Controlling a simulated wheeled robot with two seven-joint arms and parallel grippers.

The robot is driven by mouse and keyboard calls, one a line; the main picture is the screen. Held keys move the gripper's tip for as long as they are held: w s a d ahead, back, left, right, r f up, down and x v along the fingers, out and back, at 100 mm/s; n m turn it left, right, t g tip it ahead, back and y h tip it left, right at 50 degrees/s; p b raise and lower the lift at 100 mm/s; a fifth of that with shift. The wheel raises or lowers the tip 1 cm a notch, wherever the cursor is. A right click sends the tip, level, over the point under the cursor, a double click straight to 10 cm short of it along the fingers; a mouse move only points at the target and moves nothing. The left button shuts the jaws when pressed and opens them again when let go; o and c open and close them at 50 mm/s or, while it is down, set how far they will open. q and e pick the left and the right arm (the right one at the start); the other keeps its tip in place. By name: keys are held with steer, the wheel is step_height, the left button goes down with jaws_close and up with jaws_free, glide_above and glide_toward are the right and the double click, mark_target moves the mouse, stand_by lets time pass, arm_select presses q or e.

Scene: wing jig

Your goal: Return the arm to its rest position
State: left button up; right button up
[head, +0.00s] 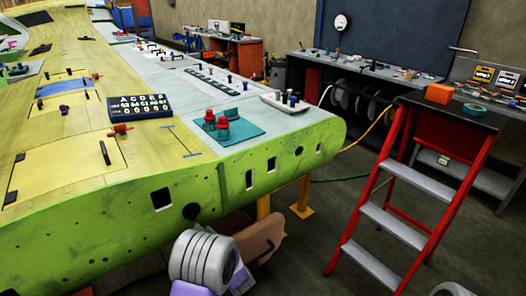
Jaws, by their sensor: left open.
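My left arm comes up from the bottom edge in the head view, with a white ribbed link and purple parts. My left gripper (262,238) is the brownish part beyond that link, low beside the green wing's lower edge. It is open, and I see nothing held in it. The link hides part of it. Whether it touches the wing I cannot tell. A small pale rounded piece shows at the bottom right edge, perhaps part of my right arm. My right gripper is out of view.
The green wing (75,245) fills the left, with red-topped parts on a teal mat (245,133) and a black lettered board (140,108) on top. Yellow supports (301,205) stand under its end. A red stepladder (388,190) stands at right. Dark floor lies between.

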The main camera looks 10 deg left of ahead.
arm_select(q)
steer(key=s+d+f+g+h, duration=0.1)
steer(key=s+d+f+h, duration=0.15)
steer(key=f, duration=0.35)
steer(key=s+d+f+g+h+p, duration=0.1)
steer(key=s+d+f+h, duration=0.1)
steer(key=d+f+h, duration=0.3)
steer(key=s+d+f+g+h, duration=0.1)
steer(key=s+f+h, duration=0.15)
steer(key=f, duration=0.55)
steer(key=s+d+f+g+h, duration=0.2)
steer(key=s+d+g+h, duration=0.2)
steer(key=s+d, duration=0.3)
steer(key=s+d+f+n+g+h+p, duration=0.1)
steer(key=s+d+f+g+h, duration=0.2)
steer(key=s+d, duration=0.4)
steer(key=s+g+h, duration=0.1)
steer(key=s, duration=0.6)
steer(key=shift+f+n, duration=0.3)
